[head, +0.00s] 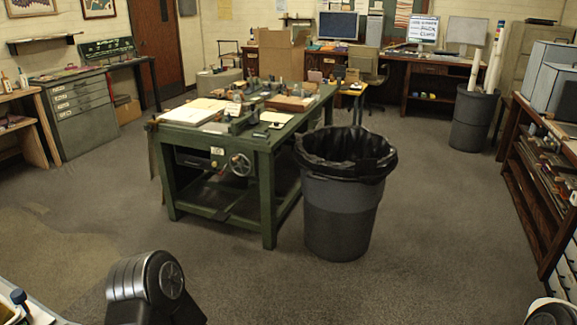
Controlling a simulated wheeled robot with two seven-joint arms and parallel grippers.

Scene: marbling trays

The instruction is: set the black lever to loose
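I cannot make out the black lever or any tight or loose marking in the head view. A green workbench (268,190) stands in the middle of the room, with a round handwheel (241,165) on its front. It may or may not bear the lever; the parts on its top are too small to tell. Neither of my grippers is in view. Only a dark joint of my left arm shows at the bottom left, and a small part of my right arm at the bottom right corner.
A grey bin (340,213) with a black liner stands close to the workbench's right side. A drawer cabinet (77,110) is at the left, and a wooden shelf unit (532,190) is along the right. The carpet (430,215) between bin and shelves is clear.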

